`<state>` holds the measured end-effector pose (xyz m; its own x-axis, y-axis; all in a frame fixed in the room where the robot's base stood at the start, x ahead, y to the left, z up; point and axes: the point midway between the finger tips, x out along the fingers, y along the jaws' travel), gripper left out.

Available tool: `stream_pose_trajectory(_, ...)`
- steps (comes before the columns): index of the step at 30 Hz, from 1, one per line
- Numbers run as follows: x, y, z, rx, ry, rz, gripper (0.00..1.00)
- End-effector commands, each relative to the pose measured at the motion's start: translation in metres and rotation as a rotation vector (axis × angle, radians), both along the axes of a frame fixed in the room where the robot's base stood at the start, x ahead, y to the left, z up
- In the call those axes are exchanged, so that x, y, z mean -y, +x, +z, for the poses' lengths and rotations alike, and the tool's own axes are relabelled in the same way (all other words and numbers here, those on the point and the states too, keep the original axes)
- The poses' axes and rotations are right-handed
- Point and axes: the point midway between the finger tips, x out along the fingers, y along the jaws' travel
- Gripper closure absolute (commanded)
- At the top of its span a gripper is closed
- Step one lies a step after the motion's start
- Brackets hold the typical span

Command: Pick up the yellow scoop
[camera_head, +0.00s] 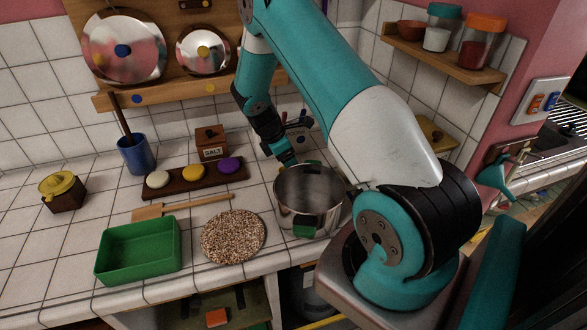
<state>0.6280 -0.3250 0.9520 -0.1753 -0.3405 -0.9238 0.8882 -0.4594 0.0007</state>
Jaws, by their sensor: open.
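No yellow thing here clearly shows a scoop's handle. One yellow rounded piece (193,172) sits in a dark wooden tray (172,191), between a white piece (157,179) and a purple one (230,165). Another yellow rounded thing with a small knob (62,184) rests on a dark wooden box at the far left. My gripper (289,160) is small in view, behind the steel pot's rim and right of the tray. It is open and apart from both yellow things. Its fingertips are partly hidden by the pot.
A steel pot (308,192) stands close to my gripper. A salt box (211,144) and blue crock (136,155) stand behind the tray. The left counter has free room.

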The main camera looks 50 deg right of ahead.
Motion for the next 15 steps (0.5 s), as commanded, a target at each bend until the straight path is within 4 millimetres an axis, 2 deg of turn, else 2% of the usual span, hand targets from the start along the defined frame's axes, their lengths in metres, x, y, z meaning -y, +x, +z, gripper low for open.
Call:
stream_pose_trajectory(9,0.011,-0.009,-0.038,-0.002,0.001,-0.001,0.29)
stream_pose_trajectory(15,0.012,-0.009,-0.043,0.000,0.001,0.000,0.29)
